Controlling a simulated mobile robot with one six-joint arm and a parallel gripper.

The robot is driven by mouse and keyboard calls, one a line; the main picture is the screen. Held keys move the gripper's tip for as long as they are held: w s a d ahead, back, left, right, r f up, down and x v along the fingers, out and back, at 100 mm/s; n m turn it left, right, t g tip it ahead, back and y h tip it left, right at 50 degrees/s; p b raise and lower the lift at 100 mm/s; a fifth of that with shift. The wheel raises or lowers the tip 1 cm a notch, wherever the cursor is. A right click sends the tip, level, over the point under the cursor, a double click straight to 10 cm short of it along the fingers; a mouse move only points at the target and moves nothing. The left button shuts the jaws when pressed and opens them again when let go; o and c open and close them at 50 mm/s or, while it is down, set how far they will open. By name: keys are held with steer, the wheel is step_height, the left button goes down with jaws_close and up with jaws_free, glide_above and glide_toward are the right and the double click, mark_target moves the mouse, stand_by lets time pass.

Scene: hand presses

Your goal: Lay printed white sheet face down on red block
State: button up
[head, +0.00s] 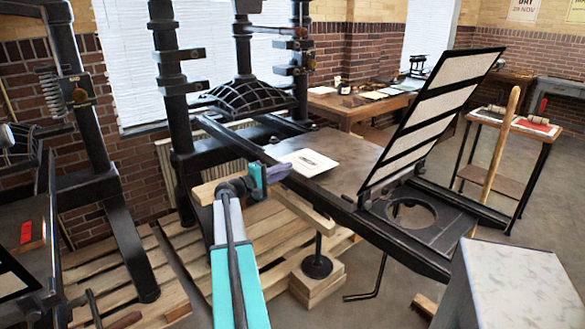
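A white sheet with dark print (308,162) lies print side up on the flat bed of the middle hand press (345,150). My gripper (270,177) is at the left edge of that bed, left of the sheet and apart from it in the picture. Its fingers are small and seen nearly end-on, so I cannot tell whether they are open. A small red block (26,232) lies on the dark bed of the left press. Another red patch (534,126) lies on the small side table at right. I cannot tell which one the task means.
A raised frame with pale panels (428,115) leans over the press bed's right end. A grey-topped cabinet (515,285) stands at front right. A wooden pole (497,160) stands by the side table (505,118). Wooden pallets (150,275) cover the floor at left.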

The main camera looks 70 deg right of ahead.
steer(key=shift+x, duration=1.25)
steer(key=shift+c, duration=0.5)
jaws_close()
step_height(320, 180, up, 3)
steer(key=shift+w+a, duration=0.1)
steer(key=shift+a, duration=0.05)
steer(key=w+a+r, duration=0.3)
steer(key=a, duration=0.2)
steer(key=shift+w+a, duration=0.3)
steer(key=shift+a, duration=0.05)
stand_by(0.3)
stand_by(1.9)
